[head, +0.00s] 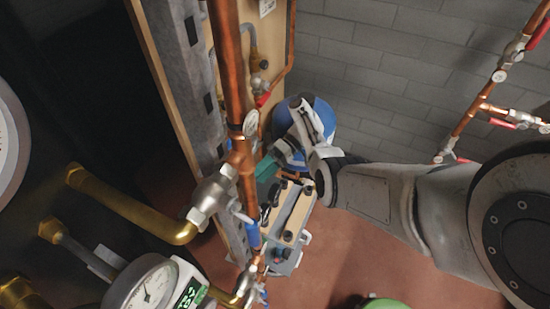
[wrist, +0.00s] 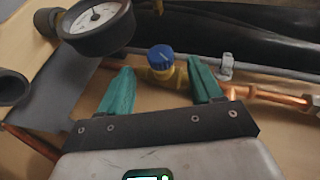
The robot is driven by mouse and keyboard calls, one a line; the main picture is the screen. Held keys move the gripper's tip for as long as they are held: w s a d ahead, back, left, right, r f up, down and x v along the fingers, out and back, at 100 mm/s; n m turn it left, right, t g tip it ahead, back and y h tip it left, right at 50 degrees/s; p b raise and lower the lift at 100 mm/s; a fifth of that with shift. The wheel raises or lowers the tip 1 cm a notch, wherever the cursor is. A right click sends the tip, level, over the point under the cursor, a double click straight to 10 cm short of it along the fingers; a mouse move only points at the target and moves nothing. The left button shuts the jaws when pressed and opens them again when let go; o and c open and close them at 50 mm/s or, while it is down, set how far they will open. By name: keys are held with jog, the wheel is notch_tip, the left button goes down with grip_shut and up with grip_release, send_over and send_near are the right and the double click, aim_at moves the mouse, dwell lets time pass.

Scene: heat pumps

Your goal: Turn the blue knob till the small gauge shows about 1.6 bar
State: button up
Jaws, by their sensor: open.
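The blue knob (wrist: 160,57) sits on a brass and yellow fitting in the wrist view, with a pale mark on its top. My gripper (wrist: 160,66) is open, its two teal fingers on either side of the knob with a visible gap to each. The knob is not clearly seen in the head view. A small round gauge (wrist: 97,24) with a black case and white face stands left of the knob. Its numbers are too small to read. In the head view my gripper (head: 267,166) is partly hidden behind the copper pipe, with one teal finger showing.
A vertical copper pipe (head: 228,70) with a valve (head: 212,196) stands in front of my gripper. Another gauge (head: 148,287) is at the lower left. A blue tank (head: 318,118) is behind my wrist. Clear red floor (head: 370,255) lies below my arm.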

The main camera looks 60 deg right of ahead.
jog(key=v, duration=0.6)
jog(key=shift+d, duration=0.15)
jog(key=shift+s, duration=0.1)
dwell(0.3)
